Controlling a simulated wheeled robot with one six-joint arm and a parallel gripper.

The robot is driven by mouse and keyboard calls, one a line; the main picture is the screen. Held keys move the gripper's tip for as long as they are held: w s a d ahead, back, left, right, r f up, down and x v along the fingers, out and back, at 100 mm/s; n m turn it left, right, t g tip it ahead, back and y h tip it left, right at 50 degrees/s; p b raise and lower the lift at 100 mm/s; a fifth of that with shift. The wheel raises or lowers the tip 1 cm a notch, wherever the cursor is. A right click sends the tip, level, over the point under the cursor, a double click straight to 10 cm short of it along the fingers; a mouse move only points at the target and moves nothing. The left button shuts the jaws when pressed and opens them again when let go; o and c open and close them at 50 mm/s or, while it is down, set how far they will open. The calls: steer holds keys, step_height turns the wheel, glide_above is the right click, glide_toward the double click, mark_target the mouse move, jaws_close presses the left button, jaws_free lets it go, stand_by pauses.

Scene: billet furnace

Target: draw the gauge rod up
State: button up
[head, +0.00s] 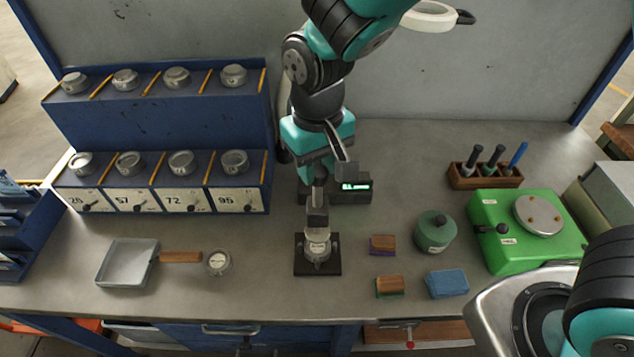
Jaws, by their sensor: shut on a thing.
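My gripper (318,188) points down over the middle of the bench. It is shut on the upper part of the gauge rod (318,213), which appears as a dark, upright piece below the jaws. Below it is a pale section, then a small metal cup (317,251) with a white label, standing on a square black base plate (318,270). The gripper and rod line up over the cup. I cannot tell how deep the rod's lower end sits in it. The wrist partly hides the jaws.
A dark box with a green display (356,186) stands close behind the gripper. Right are small blocks (383,245), a green pot (434,232) and a green scale (530,230).

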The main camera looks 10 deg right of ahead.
steer(key=shift+r+p, duration=1.4)
steer(key=shift+r, duration=0.45)
steer(key=o, duration=0.8)
steer(key=shift+f, duration=0.1)
step_height(320, 180, up, 6)
steer(key=p, duration=0.5)
steer(key=s+d+f+n+y+b, duration=0.1)
steer(key=s+d+f+y+b, duration=0.1)
steer(key=s+b, duration=0.5)
steer(key=s+d+f+n+y+b, duration=0.2)
steer(key=s+d+f+b, duration=0.1)
steer(key=s+b, duration=0.5)
steer(key=shift+d+f+b, duration=0.3)
steer(key=shift+d+b, duration=0.55)
